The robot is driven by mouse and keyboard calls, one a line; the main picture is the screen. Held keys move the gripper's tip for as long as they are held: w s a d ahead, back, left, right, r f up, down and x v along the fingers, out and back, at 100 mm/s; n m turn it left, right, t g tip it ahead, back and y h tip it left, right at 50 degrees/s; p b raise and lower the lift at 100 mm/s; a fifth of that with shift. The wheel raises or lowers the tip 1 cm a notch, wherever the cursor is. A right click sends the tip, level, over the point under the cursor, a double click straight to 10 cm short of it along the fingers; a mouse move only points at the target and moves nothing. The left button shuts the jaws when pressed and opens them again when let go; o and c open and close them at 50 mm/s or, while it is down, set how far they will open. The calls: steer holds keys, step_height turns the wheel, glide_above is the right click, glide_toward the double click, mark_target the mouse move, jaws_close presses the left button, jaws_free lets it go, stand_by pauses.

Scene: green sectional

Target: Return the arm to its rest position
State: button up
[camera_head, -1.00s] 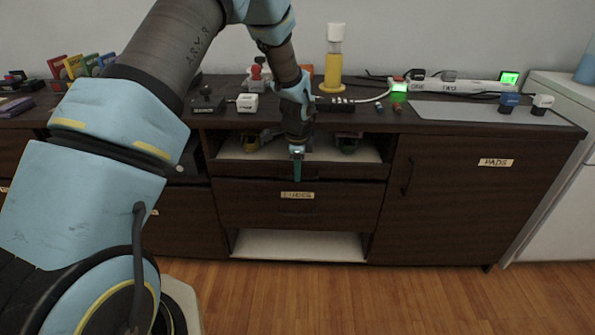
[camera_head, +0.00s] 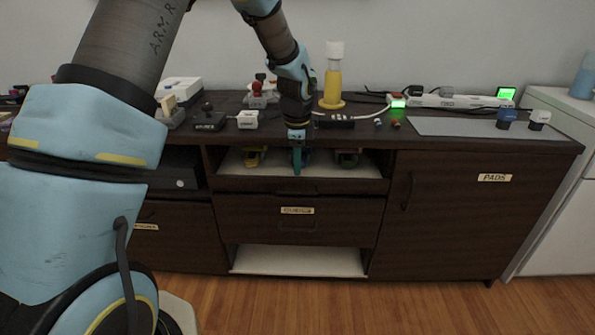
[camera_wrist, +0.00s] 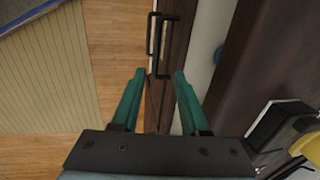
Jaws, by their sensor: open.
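My gripper (camera_head: 297,160) points down in front of the open shelf of the dark wooden cabinet (camera_head: 450,215) in the head view. In the wrist view my gripper (camera_wrist: 152,82) shows two green fingers spread apart with nothing between them. Beyond the fingers are a dark drawer handle (camera_wrist: 163,45) and the wooden floor (camera_wrist: 115,60). My arm's blue and grey links fill the left of the head view and hide part of the cabinet.
On the cabinet top stand a yellow bottle (camera_head: 333,80), a power strip (camera_head: 450,102), a grey mat (camera_head: 455,127) and small controllers. The floor (camera_head: 400,300) in front is clear.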

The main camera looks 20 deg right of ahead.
steer(key=shift+r, duration=0.3)
steer(key=shift+a, duration=0.1)
steer(key=s+a+r+n, duration=0.1)
steer(key=a+r+n, duration=0.3)
steer(key=a, duration=0.6)
steer(key=s+a+r+n, duration=0.1)
steer(key=a+n, duration=0.6)
steer(key=a, duration=0.3)
steer(key=s+a+r+n, duration=0.2)
steer(key=s+a+n, duration=0.85)
steer(key=a, duration=0.35)
step_height(320, 180, up, 16)
steer(key=p, duration=1.6)
steer(key=shift+r+y, duration=0.2)
steer(key=shift+y, duration=0.2)
